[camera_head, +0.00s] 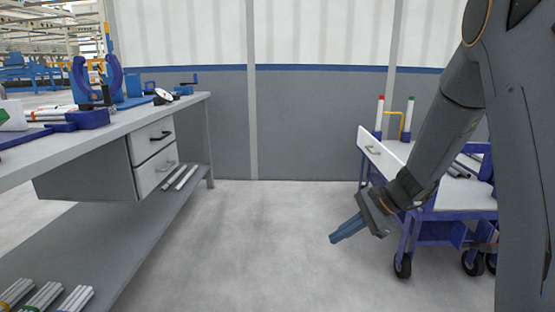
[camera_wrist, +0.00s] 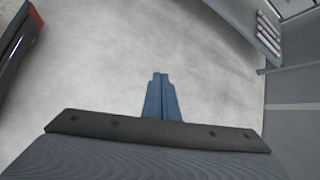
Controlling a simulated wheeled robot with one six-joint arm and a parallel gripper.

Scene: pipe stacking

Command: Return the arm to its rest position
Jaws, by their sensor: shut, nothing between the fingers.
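My gripper (camera_head: 334,238) is at the end of my arm, which reaches down from the upper right in the head view. It hangs over open floor, just left of the blue cart, and points down and to the left. Its blue fingers are together and hold nothing. In the wrist view the gripper (camera_wrist: 160,76) shows the same closed fingers with bare floor beyond them. My arm hides part of the cart.
A grey workbench (camera_head: 70,146) with drawers and a lower shelf (camera_head: 120,235) holding pipes stands at left. A panelled wall (camera_head: 320,115) closes the back.

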